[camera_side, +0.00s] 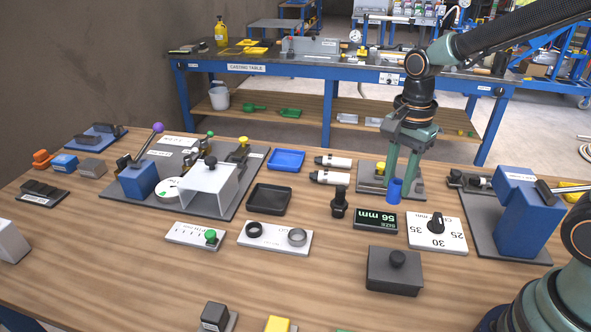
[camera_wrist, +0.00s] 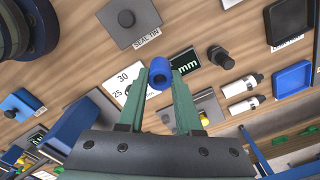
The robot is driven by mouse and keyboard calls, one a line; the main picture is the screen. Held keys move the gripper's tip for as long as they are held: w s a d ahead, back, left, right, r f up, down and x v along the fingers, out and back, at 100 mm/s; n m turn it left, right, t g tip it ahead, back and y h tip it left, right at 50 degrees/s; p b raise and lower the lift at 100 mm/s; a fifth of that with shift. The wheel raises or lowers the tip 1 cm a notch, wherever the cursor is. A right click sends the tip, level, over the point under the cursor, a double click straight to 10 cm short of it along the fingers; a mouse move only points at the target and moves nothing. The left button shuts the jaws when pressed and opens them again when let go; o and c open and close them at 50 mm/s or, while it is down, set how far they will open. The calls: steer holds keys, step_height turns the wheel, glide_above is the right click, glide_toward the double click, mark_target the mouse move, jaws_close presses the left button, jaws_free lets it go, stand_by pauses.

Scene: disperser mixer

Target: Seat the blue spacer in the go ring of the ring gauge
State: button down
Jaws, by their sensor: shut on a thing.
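The blue spacer (camera_side: 394,190) is a short blue cylinder with a hollow middle, held upright between the fingertips of my gripper (camera_side: 401,181). It also shows in the wrist view (camera_wrist: 160,74), between the two green fingers (camera_wrist: 160,84). It is above the table, near the size display. The ring gauge (camera_side: 275,246) is a white plate left of my gripper in the side view. It carries a black ring (camera_side: 254,229) on the left and a grey metal ring (camera_side: 297,237) on the right. Its lettering is too small to tell which is go.
A black knobbed post (camera_side: 339,203) and the size display (camera_side: 375,219) stand between my gripper and the gauge. A dial card (camera_side: 436,234), a lidded grey tin (camera_side: 395,271) and a blue machine (camera_side: 527,215) are close by. A black tray (camera_side: 269,199) lies behind the gauge.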

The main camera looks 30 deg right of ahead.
mark_target(397, 182)
step_height(397, 182, up, 6)
steer(key=shift+f, duration=0.1)
steer(key=shift+w+a+r, duration=0.1)
steer(key=shift+w+r, duration=0.05)
steer(key=shift+r, duration=0.1)
steer(key=w+a+r, duration=0.1)
steer(key=w+a, duration=1)
steer(key=a, duration=0.4)
steer(key=f, duration=1.9)
steer(key=shift+s+f, duration=0.2)
steer(key=shift+f, duration=0.15)
steer(key=c, duration=0.6)
jaws_free()
